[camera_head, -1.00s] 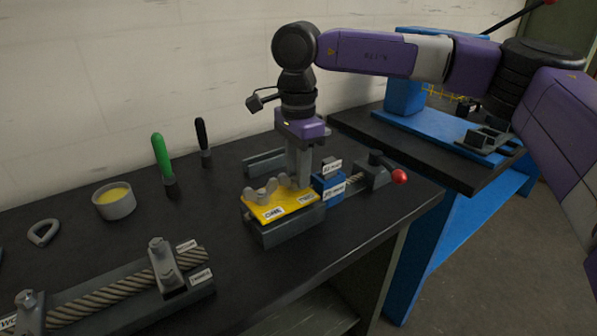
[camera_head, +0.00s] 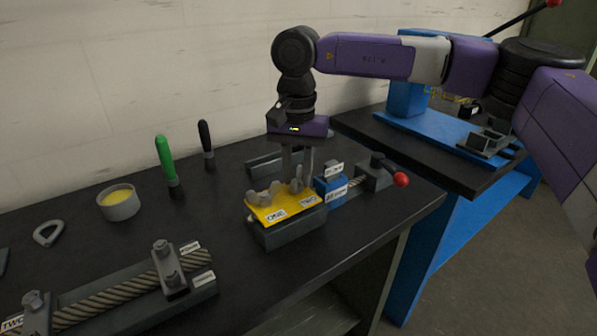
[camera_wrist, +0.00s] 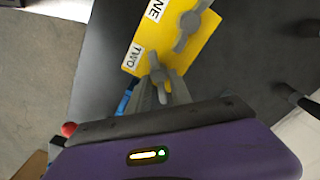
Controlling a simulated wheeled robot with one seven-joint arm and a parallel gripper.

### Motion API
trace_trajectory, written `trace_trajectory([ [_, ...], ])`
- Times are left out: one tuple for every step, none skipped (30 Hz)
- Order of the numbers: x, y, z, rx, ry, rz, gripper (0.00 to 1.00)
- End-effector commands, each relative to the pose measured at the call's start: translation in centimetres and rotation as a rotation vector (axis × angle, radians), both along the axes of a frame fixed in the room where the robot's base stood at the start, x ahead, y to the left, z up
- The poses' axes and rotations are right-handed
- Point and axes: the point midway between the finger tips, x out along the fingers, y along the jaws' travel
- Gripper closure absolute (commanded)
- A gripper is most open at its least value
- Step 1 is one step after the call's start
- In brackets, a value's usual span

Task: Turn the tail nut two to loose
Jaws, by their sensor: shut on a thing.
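The yellow plate (camera_head: 284,211) on a dark block carries wing nuts beside the labels ONE and TWO. Tail nut two (camera_wrist: 157,68) is a grey wing nut by the TWO label in the wrist view. My gripper (camera_head: 297,186) points down from above and is shut on this nut. In the wrist view my gripper (camera_wrist: 162,86) hides part of the nut's wings. Nut one (camera_wrist: 189,24) stands free on the plate, with its wings at an angle. I cannot tell how tight nut two is.
A blue block (camera_head: 330,187) and a clamp with a red ball handle (camera_head: 400,179) stand just right of the plate. A rope fixture (camera_head: 120,292) lies front left. A yellow-filled tin (camera_head: 118,203), a green-handled tool (camera_head: 165,160) and a black-handled tool (camera_head: 206,143) stand behind.

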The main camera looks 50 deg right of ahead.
Motion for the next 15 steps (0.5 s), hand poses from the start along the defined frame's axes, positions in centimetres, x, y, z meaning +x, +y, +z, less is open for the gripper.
trace_trajectory([
  [-0.2, 0.02, -0.49, 0.001, 0.009, 0.017, 1.0],
  [-0.19, 0.03, -0.49, 0.001, 0.009, 0.027, 1.0],
  [-0.18, 0.03, -0.5, 0.002, 0.01, 0.037, 1.0],
  [-0.17, 0.04, -0.5, 0.002, 0.01, 0.044, 1.0],
  [-0.17, 0.04, -0.5, 0.002, 0.009, 0.051, 1.0],
  [-0.16, 0.04, -0.51, 0.002, 0.009, 0.058, 1.0],
  [-0.16, 0.04, -0.51, 0.002, 0.009, 0.061, 1.0],
  [-0.16, 0.04, -0.52, 0.002, 0.009, 0.065, 1.0],
  [-0.16, 0.04, -0.52, 0.002, 0.009, 0.068, 1.0],
  [-0.15, 0.05, -0.52, 0.002, 0.009, 0.07, 1.0],
  [-0.15, 0.05, -0.53, 0.002, 0.009, 0.072, 1.0],
  [-0.15, 0.05, -0.53, 0.002, 0.009, 0.073, 1.0],
  [-0.15, 0.05, -0.53, 0.002, 0.009, 0.073, 1.0],
  [-0.15, 0.05, -0.53, 0.002, 0.009, 0.073, 1.0],
  [-0.15, 0.05, -0.54, 0.002, 0.009, 0.073, 1.0],
])
